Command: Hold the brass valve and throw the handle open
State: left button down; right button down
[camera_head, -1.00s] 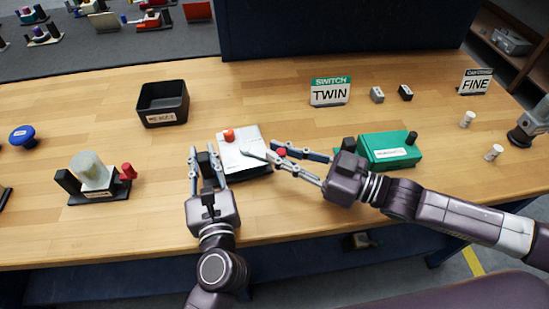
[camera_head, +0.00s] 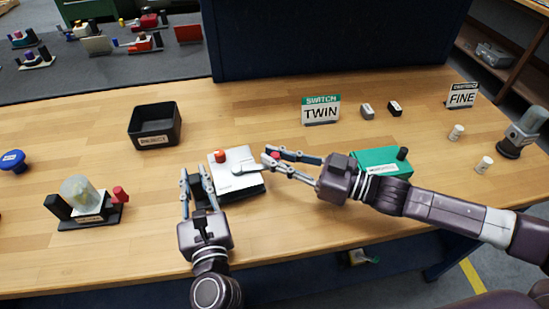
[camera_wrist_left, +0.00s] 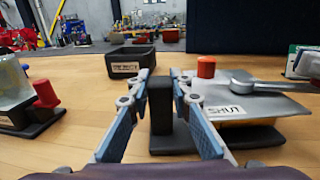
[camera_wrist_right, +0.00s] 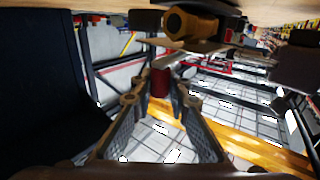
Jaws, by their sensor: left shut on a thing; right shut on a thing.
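The valve unit has a white top plate (camera_head: 252,184) with an orange peg (camera_head: 219,156) and a grey handle (camera_head: 240,168). In the left wrist view the plate's label reads SHUT (camera_wrist_left: 229,111). My left gripper (camera_head: 197,177) is shut around a black post (camera_wrist_left: 160,104) at the unit's left side. My right gripper (camera_head: 266,160) is shut on the red knob (camera_wrist_right: 160,83) at the handle's end; the handle points right. A brass part (camera_wrist_right: 190,22) shows at the top of the right wrist view. The plate hides much of the valve.
A black bin (camera_head: 155,126) stands behind left. A green box (camera_head: 382,162) is close beside my right gripper. A fixture with a pale dome (camera_head: 80,193) stands at left. A TWIN sign (camera_head: 321,112) stands behind. The table is clear in front of the unit.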

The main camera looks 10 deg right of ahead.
jog(key=shift+w+d, duration=0.25)
jog(key=c, duration=2.2)
grip_release()
jog(key=o, duration=0.3)
jog(key=shift+o, duration=0.3)
jog(key=shift+s+a, duration=0.1)
jog(key=shift+a, duration=0.05)
jog(key=shift+s, duration=0.1)
jog(key=v, duration=1)
jog(key=shift+s+d+f, duration=0.1)
jog(key=shift+s+d, duration=0.1)
jog(key=shift+d, duration=0.15)
jog(key=shift+s+d, duration=0.35)
jog(key=shift+d, duration=0.15)
jog(key=shift+c, duration=0.6)
